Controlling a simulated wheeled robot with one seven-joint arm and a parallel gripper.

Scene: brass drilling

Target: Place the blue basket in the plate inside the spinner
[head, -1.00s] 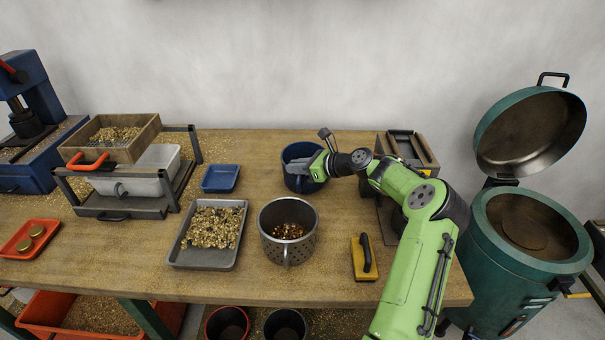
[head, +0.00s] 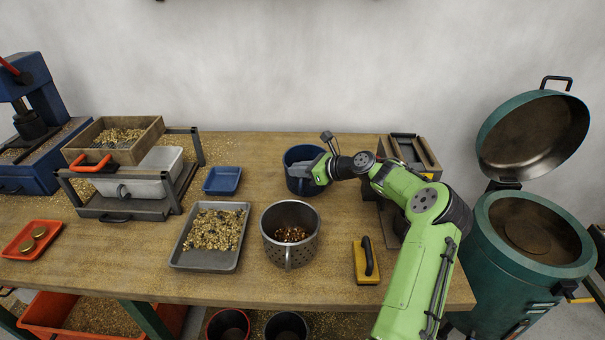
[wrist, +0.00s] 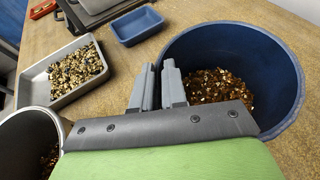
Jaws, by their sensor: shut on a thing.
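The blue basket (head: 298,184) stands on the table at the back, right of centre, with brass chips inside. It also shows in the wrist view (wrist: 285,75). My gripper (head: 314,168) is at its right side in the head view. In the wrist view my gripper (wrist: 158,88) has its grey fingers close together at the basket's near rim, shut on it. The grip point itself is partly hidden. The spinner is the green drum (head: 490,270) at the right, its lid (head: 533,130) raised. A round brown plate (head: 527,236) lies inside it.
A perforated steel basket (head: 289,250) with chips stands in front of the blue one. A grey tray (head: 203,262) and a small blue tray (head: 222,180) lie to the left.

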